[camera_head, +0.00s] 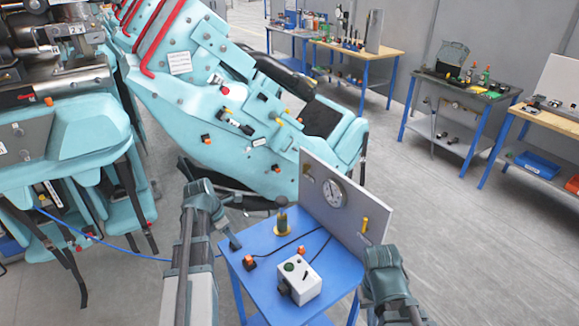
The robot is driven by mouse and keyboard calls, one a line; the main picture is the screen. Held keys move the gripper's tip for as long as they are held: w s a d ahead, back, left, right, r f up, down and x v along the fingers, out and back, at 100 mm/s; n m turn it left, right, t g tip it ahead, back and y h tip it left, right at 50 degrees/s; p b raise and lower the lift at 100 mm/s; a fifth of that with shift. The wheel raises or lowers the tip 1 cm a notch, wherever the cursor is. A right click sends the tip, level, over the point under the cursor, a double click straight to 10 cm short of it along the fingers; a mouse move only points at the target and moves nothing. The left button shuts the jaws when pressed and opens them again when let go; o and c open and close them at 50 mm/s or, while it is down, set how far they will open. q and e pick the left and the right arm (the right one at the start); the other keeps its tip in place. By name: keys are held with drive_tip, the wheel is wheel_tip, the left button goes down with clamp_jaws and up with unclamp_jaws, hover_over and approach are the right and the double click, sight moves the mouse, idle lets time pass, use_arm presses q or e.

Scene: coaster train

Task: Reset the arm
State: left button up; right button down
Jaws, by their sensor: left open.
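My left arm rises from the bottom edge, left of the blue cart. Its gripper (232,240) is open and empty by the cart's left rear edge, near a yellow-based post with a dark knob (282,217). My right arm rises at the lower right, in front of the cart's right side. Its wrist end (385,262) is near the grey gauge panel; its fingers cannot be made out.
The blue cart (262,243) carries a white control box (300,284) with a green button, and an upright gauge panel (346,200). The teal coaster train (225,135) stands close behind and left. A blue cable (110,246) crosses at left. Workbenches stand at right, beyond open floor.

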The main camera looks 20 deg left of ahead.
use_arm(q)
drive_tip(key=s+d+f+m+b, duration=0.1)
drive_tip(key=d+m, duration=0.3)
drive_tip(key=d, duration=0.2)
drive_tip(key=s+d+f+m+g+b, duration=0.1)
drive_tip(key=d+m, duration=0.4)
drive_tip(key=d, duration=0.1)
drive_tip(key=s+d+f+m+g+b, duration=0.1)
drive_tip(key=d+f+m, duration=0.1)
drive_tip(key=d+m, duration=0.3)
drive_tip(key=shift+d+f+y, duration=0.1)
drive_tip(key=shift+d+y, duration=0.3)
drive_tip(key=shift+d, duration=0.1)
drive_tip(key=s+d+f+m+y+b, duration=0.1)
drive_tip(key=s+d+m+b, duration=0.1)
drive_tip(key=s+d+m, duration=0.3)
drive_tip(key=s+d+f+m+g+y+b, duration=0.1)
drive_tip(key=s+d+m, duration=0.3)
drive_tip(key=d+m, duration=0.6)
drive_tip(key=f+m, duration=0.1)
drive_tip(key=m, duration=0.2)
drive_tip(key=shift+s+f+m+y+b, duration=0.15)
drive_tip(key=shift+s+m+y+b, duration=0.15)
drive_tip(key=shift+s+b, duration=0.05)
